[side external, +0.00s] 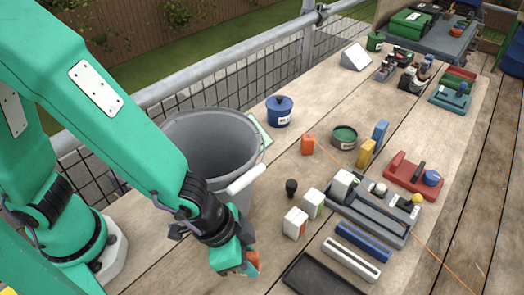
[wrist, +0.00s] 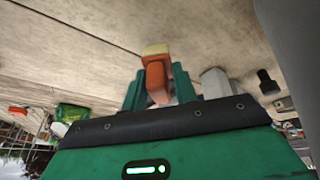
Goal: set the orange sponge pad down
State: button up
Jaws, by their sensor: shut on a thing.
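My gripper (side external: 246,266) is low over the wooden boards at the lower middle of the side view, in front of the grey bucket. It is shut on the orange sponge pad (side external: 253,262), which shows as a small orange piece at the fingertips. In the wrist view the orange sponge pad (wrist: 157,80) sits between the green fingers of my gripper (wrist: 158,88), with a pale yellowish end beyond it. I cannot tell whether the pad touches the boards.
A grey bucket (side external: 215,150) stands close behind my gripper. White blocks (side external: 295,223), a black tray (side external: 312,277) and a grey tray (side external: 370,215) lie to the right. Some bare board lies between the gripper and the black tray.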

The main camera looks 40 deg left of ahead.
jog(key=shift+f, duration=0.15)
jog(key=shift+f, duration=1.35)
jog(key=shift+f, duration=0.1)
jog(key=o, duration=1)
jog(key=shift+c, duration=0.2)
jog(key=shift+r, duration=0.2)
jog(key=shift+v, duration=1.9)
